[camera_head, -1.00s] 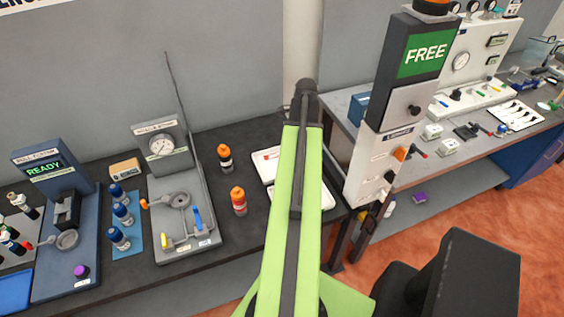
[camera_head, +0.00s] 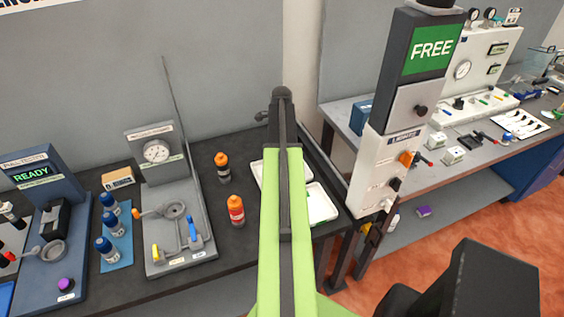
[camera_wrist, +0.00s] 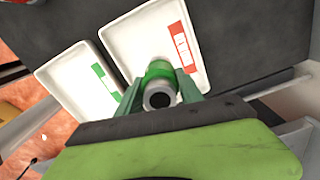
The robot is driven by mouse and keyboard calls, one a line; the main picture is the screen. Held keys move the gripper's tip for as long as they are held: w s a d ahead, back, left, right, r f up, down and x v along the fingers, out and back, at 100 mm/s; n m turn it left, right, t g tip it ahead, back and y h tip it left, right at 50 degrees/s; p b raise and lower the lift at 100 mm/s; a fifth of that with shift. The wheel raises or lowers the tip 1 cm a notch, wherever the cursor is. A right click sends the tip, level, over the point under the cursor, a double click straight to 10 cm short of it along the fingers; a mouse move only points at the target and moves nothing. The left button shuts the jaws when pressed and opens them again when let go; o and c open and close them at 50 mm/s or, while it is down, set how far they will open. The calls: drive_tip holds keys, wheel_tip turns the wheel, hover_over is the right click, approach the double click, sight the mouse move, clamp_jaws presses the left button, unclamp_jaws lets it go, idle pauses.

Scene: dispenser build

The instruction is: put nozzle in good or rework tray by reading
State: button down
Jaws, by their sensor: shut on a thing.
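My gripper (camera_wrist: 158,90) is shut on the nozzle (camera_wrist: 160,70), a short piece with a green band and a grey open end, in the wrist view. The nozzle is over the white tray with a red label (camera_wrist: 205,75), near its edge beside the other tray; I cannot tell its height. The white tray with a green label (camera_wrist: 72,105) lies left of it there. In the head view my arm covers part of both trays, with the green-label one at right (camera_head: 320,208) and the red-label one at left (camera_head: 257,172). The gripper's fingers and the nozzle are hidden there.
A grey gauge stand (camera_head: 180,225) with a dial (camera_head: 156,151) stands left; its reading is too small. Orange-capped bottles (camera_head: 236,210) (camera_head: 222,167) stand between it and the trays. A white tower with a FREE screen (camera_head: 433,50) stands right.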

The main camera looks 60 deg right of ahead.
wheel_tip(320, 180, down, 4)
drive_tip(key=b, duration=0.4)
drive_tip(key=shift+f, duration=0.15)
drive_tip(key=shift+r, duration=0.2)
drive_tip(key=shift+f, duration=0.15)
drive_tip(key=c, duration=0.8)
unclamp_jaws()
drive_tip(key=shift+o, duration=0.2)
wheel_tip(320, 180, up, 13)
drive_tip(key=p, duration=1.2)
drive_tip(key=shift+f, duration=0.3)
drive_tip(key=shift+a, duration=0.1)
